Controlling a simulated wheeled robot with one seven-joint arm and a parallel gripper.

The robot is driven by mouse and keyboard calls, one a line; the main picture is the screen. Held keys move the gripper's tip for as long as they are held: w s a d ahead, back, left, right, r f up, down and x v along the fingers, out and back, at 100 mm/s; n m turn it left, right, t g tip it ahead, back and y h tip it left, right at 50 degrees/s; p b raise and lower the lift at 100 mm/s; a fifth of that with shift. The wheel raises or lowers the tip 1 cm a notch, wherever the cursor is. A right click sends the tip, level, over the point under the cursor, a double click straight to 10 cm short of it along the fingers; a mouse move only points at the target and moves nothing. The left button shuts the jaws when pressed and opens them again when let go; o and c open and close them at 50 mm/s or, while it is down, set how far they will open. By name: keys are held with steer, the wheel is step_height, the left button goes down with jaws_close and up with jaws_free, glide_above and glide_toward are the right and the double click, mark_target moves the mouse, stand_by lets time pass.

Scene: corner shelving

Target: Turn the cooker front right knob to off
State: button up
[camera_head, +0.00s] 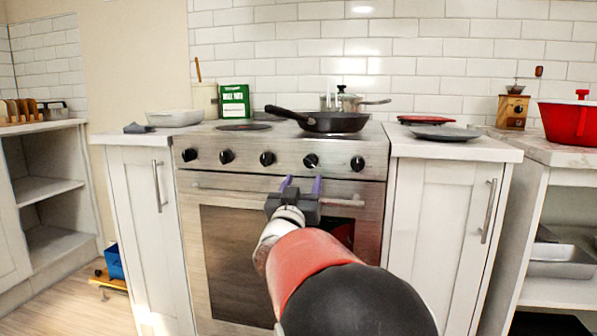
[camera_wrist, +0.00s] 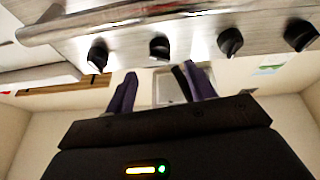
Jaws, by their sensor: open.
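The steel cooker (camera_head: 275,146) has a row of several black knobs on its front panel. The far-right knob (camera_head: 357,163) and the knob to its left (camera_head: 311,161) are nearest my gripper (camera_head: 301,186); which is the front right one is not marked legibly. My gripper is open and empty, its purple fingers just below the second knob from the right. In the wrist view, which looks upside down, that knob (camera_wrist: 159,48) appears between my fingers (camera_wrist: 160,88), apart from them. The far-right knob (camera_wrist: 97,55) is left of it there. Knob settings are too small to read.
The oven handle (camera_head: 230,192) crosses the door close to my gripper. A black frying pan (camera_head: 335,122) and a steel pot (camera_head: 340,101) stand on the cooktop. White cabinets flank the cooker. Dark plates (camera_head: 445,133) lie on the right counter.

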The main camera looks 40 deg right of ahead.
mark_target(309, 164)
steer(key=x, duration=0.6)
steer(key=shift+w+d+p, duration=0.2)
steer(key=shift+d+p, duration=0.05)
steer(key=shift+p, duration=0.05)
steer(key=c, duration=0.9)
